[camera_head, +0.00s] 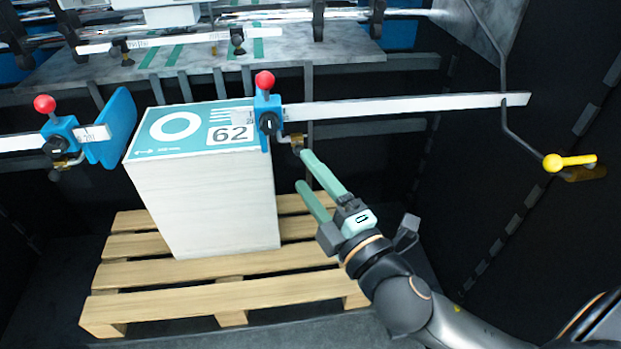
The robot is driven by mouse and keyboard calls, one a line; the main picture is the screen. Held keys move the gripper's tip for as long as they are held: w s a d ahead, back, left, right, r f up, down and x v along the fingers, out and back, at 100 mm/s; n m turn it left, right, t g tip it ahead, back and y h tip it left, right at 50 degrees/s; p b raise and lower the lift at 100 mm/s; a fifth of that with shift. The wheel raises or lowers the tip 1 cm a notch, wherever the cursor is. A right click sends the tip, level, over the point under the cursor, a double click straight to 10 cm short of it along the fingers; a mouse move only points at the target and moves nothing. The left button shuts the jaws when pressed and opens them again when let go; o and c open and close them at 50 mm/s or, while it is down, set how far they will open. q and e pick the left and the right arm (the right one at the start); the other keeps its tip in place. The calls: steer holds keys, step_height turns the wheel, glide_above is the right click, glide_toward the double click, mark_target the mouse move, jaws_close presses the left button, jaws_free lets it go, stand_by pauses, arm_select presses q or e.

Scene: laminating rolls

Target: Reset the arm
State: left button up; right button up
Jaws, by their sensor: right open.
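My right gripper (308,176) is in the middle of the head view, its arm coming in from the lower right. Its two green fingers are apart, with nothing seen between them. The upper fingertip is close to the small brass fitting under the blue clamp (267,112) with a red knob (264,80); I cannot tell whether they touch. My left gripper is not in view.
A tall white stack (205,205) with a teal top label reading 62 stands on a wooden pallet (225,297). Another blue clamp (60,133) is at left. A bar (400,106) runs right from the near clamp. A yellow-knobbed lever (553,162) is at right.

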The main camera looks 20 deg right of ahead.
step_height(320, 180, down, 19)
steer(key=s+m+g, duration=0.1)
steer(key=m+g, duration=0.4)
steer(key=m, duration=0.1)
steer(key=s+f+m+g, duration=0.2)
steer(key=s+f+m, duration=0.3)
steer(key=f, duration=0.4)
steer(key=s+f+m+g, duration=0.2)
steer(key=s+f+m, duration=0.3)
steer(key=f, duration=0.4)
steer(key=shift+s+a+f+g, duration=0.2)
steer(key=shift+s+g, duration=0.1)
steer(key=shift+s, duration=0.6)
